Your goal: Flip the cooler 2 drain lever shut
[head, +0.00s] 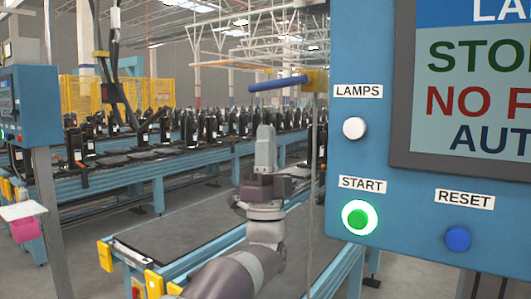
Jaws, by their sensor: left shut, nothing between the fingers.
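A blue lever (278,83) sticks out to the left, nearly level, from a yellow fitting (315,80) beside the control panel's left edge. No label naming it as the cooler 2 drain shows. A thin vertical line or pipe runs below the fitting. My left gripper (265,132) points upward, its grey fingers shut and empty. In the picture it is below the lever, with a visible gap between them; the depth between the two is hard to judge. My right gripper is not in view.
A blue control panel (400,220) with LAMPS, START and RESET buttons fills the right side, close to the lever. The START button (359,217) glows green. Conveyors (180,230) with several dark units stand behind. Another blue panel (30,105) stands at left.

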